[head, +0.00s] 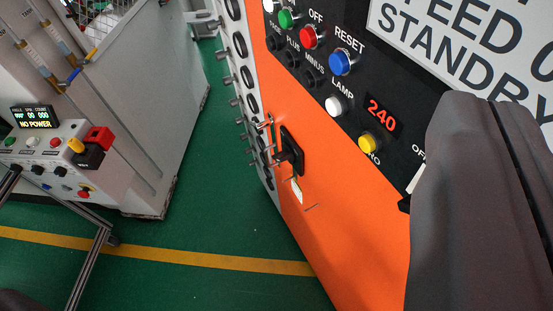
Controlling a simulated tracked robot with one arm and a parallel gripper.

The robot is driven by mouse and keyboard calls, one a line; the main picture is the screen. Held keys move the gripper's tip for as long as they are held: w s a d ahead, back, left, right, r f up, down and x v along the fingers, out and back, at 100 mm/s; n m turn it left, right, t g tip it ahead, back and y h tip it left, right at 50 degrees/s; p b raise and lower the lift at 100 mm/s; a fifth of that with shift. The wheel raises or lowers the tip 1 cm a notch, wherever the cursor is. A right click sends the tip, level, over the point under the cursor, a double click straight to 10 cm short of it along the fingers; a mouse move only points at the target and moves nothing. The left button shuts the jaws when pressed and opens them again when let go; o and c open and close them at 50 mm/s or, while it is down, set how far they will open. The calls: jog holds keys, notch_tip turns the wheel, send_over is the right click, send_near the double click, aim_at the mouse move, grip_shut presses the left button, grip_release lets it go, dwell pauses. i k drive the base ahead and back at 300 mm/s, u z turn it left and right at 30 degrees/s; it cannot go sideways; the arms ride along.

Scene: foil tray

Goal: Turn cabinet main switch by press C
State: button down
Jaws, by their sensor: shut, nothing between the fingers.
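The orange cabinet (345,225) stands right of centre. A black switch or latch plate with a protruding handle (290,150) is on its face near the left edge; its exact type and setting are unclear. Another rotary-looking switch in red, yellow and black (92,146) is on the white machine (150,100) at left. I cannot read a press letter on either.
A black panel with coloured buttons (341,62) and a lit red 240 display (382,115) is above the handle. The machine's small screen (33,117) reads NO POWER. Green floor (225,215) with a yellow line (210,258) lies open between. A metal frame (92,262) stands lower left.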

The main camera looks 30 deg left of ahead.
aim_at(287, 154)
jog(key=u, duration=0.5)
jog(key=k, duration=1.3)
jog(key=u, duration=0.85)
jog(key=i, duration=1.9)
jog(key=z, duration=0.9)
